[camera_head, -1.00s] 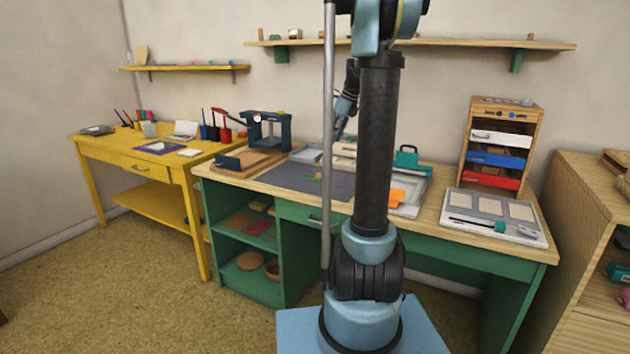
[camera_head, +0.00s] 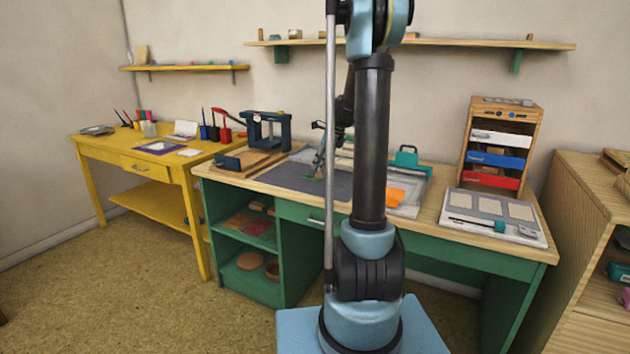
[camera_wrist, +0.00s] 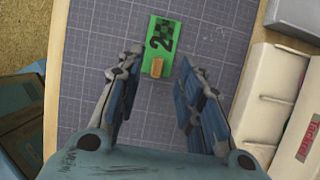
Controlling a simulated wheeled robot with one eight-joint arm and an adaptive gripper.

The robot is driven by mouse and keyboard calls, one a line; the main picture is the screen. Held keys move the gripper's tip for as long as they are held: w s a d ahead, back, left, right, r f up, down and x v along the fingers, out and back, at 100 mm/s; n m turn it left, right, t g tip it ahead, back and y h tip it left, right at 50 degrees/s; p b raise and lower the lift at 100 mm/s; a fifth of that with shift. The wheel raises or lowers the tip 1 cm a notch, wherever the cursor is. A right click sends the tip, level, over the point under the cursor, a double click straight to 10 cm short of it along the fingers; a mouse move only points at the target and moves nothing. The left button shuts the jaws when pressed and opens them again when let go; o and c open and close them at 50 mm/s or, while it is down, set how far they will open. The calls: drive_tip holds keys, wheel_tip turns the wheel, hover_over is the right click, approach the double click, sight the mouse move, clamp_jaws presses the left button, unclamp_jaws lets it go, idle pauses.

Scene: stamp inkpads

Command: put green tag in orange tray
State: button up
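The green tag (camera_wrist: 161,36) lies on the grey cutting mat in the wrist view, with a black 2, a checkered patch and a small tan block on it. In the head view the green tag (camera_head: 312,177) is a small patch on the mat. My gripper (camera_wrist: 159,73) is open, its two fingers apart, with the tag's near end between or just beyond the fingertips. I cannot tell whether it touches the tag. In the head view my gripper (camera_head: 319,165) is low over the mat. An orange item (camera_head: 394,196) shows right of my arm, partly hidden; I cannot tell whether it is the tray.
The grey mat (camera_head: 285,176) is mostly clear. White boxes (camera_wrist: 270,95) stand right of it in the wrist view. A dark press (camera_head: 268,130) stands behind left. A drawer cabinet (camera_head: 500,145) and a white stamp board (camera_head: 493,218) are at the right end of the green desk.

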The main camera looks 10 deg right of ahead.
sight(312, 175)
drive_tip(key=shift+s+x, duration=0.2)
drive_tip(key=shift+x, duration=1.7)
drive_tip(key=shift+d+f, duration=0.1)
drive_tip(key=shift+d, duration=0.05)
drive_tip(key=c, duration=0.8)
clamp_jaws()
